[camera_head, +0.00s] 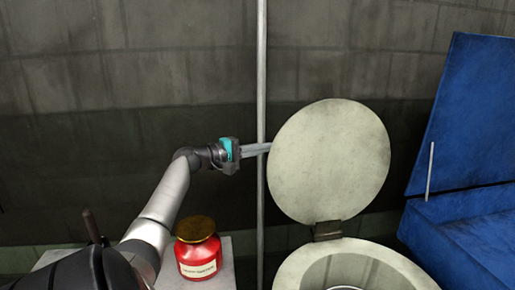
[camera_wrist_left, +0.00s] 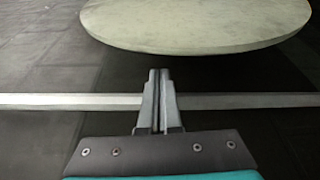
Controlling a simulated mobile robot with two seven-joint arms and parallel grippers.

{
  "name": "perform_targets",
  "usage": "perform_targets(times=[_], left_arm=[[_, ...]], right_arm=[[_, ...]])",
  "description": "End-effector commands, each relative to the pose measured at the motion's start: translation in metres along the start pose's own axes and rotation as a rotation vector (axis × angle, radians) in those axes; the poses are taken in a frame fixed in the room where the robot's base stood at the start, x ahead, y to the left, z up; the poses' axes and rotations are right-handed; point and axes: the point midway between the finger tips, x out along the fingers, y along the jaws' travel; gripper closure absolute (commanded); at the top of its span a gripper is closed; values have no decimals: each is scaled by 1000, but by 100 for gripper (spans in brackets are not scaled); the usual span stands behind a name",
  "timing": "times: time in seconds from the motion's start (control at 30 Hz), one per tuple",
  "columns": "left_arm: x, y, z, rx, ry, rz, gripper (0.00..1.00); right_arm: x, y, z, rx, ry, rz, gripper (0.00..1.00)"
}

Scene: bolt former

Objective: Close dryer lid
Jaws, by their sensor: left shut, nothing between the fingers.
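The dryer lid (camera_head: 330,160) is a round, pale, worn disc. It stands open and upright on a dark hinge (camera_head: 327,230) at the back of the round dryer opening (camera_head: 350,265). My left gripper (camera_head: 268,147) is shut and empty, with its fingertips at the lid's left edge in the head view. I cannot tell whether they touch it. In the left wrist view the shut fingers (camera_wrist_left: 158,75) point toward the lid (camera_wrist_left: 195,25), with a dark gap showing between them and its edge. My right gripper is not in view.
A thin vertical grey pole (camera_head: 261,60) stands against the block wall, close to my left gripper. A red jar with a brownish lid (camera_head: 197,250) stands on a pale surface below my left arm. A large blue machine with a raised panel (camera_head: 465,120) is at the right.

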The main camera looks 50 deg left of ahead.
Motion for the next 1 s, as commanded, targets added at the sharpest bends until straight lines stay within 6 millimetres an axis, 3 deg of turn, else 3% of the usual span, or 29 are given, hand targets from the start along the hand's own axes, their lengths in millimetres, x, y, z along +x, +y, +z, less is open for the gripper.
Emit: perform_targets(times=[0.3,0.7,1.0], left_arm=[[-7,-1,20,-1,-2,-2,100],[-8,0,23,-2,-1,0,100],[1,-1,28,21,-1,9,100]], right_arm=[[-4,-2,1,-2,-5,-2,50],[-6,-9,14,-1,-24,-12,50],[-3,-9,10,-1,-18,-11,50]])
